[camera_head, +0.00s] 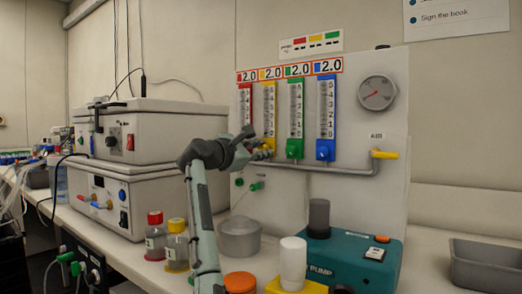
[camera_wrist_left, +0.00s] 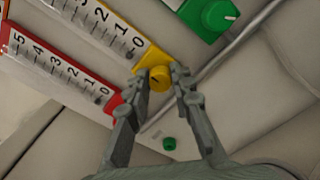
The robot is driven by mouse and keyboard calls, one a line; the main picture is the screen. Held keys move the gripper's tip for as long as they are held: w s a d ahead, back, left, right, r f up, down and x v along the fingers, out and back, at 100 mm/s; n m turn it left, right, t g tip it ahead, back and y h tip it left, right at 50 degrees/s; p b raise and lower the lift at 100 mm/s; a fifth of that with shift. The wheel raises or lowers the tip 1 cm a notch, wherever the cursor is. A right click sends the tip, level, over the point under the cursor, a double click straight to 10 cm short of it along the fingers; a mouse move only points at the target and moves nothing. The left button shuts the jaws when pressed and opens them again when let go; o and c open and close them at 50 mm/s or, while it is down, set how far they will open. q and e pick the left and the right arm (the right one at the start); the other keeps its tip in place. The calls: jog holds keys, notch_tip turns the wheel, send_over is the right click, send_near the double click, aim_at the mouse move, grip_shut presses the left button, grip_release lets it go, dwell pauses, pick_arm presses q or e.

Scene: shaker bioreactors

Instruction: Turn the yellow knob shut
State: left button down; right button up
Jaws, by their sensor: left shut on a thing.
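The yellow knob (camera_wrist_left: 160,78) sits at the foot of the yellow flowmeter (camera_wrist_left: 150,55), beside the 0 end of its scale. A short dark mark shows on its face. In the head view the yellow flowmeter (camera_head: 269,100) is second from the left, and my gripper mostly hides its knob. My left gripper (camera_wrist_left: 160,88) has one finger on each side of the yellow knob and is shut on it. In the head view my left gripper (camera_head: 262,153) reaches the panel from the left. My right gripper is in neither view.
The green knob (camera_head: 295,148) and blue knob (camera_head: 325,150) are to the right, above a grey pipe (camera_head: 340,171) with a yellow lever (camera_head: 385,154). The red flowmeter (camera_head: 245,100) is close left. Bottles (camera_head: 177,247) and a teal pump (camera_head: 350,262) stand below.

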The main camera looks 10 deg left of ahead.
pick_arm(q)
jog(key=shift+f+n, duration=0.1)
jog(key=shift+n, duration=0.3)
jog(key=c, duration=1.3)
grip_release()
jog(key=shift+s, duration=0.1)
jog(key=v, duration=1.2)
jog(key=shift+a, duration=0.1)
